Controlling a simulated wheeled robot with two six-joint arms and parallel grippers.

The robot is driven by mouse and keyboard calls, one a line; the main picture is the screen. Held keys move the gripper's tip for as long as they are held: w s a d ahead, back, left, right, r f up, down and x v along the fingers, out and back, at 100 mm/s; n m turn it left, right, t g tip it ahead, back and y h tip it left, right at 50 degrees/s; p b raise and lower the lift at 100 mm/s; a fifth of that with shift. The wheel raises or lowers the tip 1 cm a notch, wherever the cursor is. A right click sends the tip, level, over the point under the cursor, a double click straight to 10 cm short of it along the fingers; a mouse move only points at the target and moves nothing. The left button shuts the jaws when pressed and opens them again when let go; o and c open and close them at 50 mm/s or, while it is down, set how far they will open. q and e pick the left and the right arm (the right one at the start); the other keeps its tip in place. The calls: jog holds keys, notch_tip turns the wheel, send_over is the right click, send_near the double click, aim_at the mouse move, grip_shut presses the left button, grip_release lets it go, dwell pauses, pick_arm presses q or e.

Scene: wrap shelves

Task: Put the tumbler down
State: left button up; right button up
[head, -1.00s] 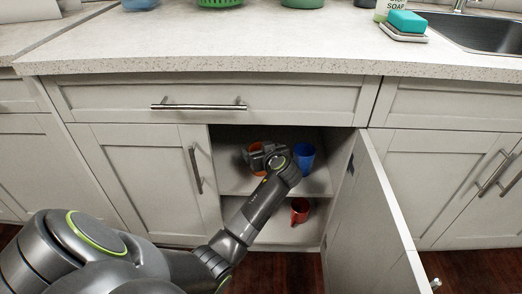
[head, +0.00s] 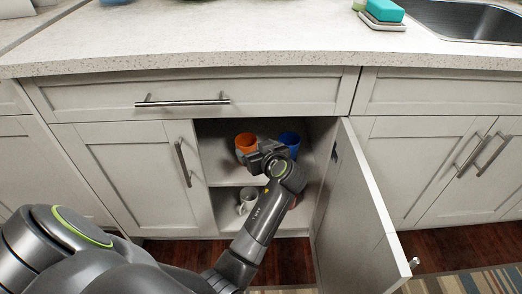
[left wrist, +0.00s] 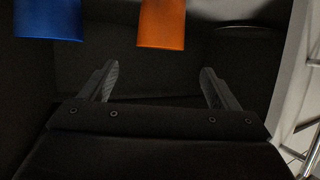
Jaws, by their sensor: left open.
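An orange tumbler (head: 246,142) stands upright on the upper shelf of the open cabinet. A blue tumbler (head: 290,141) stands to its right on that shelf. My left gripper (head: 250,158) is in the cabinet opening, just in front of the orange tumbler and overlapping its lower part in the head view. In the left wrist view its two fingers are spread with nothing between them. There the orange tumbler (left wrist: 161,24) and the blue tumbler (left wrist: 48,18) show at the top, apart from the fingers. My right gripper is out of view.
A white mug (head: 247,200) stands on the lower shelf (head: 229,220). My left arm hides much of that shelf's right side. The cabinet door (head: 352,215) stands open on the right. The countertop (head: 200,40) overhangs above, with a teal sponge (head: 384,10) near the sink.

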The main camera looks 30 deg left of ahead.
pick_arm(q)
jog(key=s+f+m+t+h, duration=0.3)
jog(key=s+f+m+h, duration=0.15)
jog(key=s, duration=0.55)
jog(key=s+d+r+m+t+h, duration=0.3)
jog(key=s+r, duration=0.5)
jog(key=s, duration=0.3)
jog(key=shift+r+m+t+h, duration=0.15)
jog(key=shift+m+t+h, duration=0.75)
jog(key=shift+m+h, duration=0.25)
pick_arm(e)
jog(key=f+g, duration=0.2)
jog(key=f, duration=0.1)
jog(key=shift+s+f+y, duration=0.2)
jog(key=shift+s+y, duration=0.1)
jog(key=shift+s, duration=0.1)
pick_arm(q)
jog(key=shift+s+d, duration=0.1)
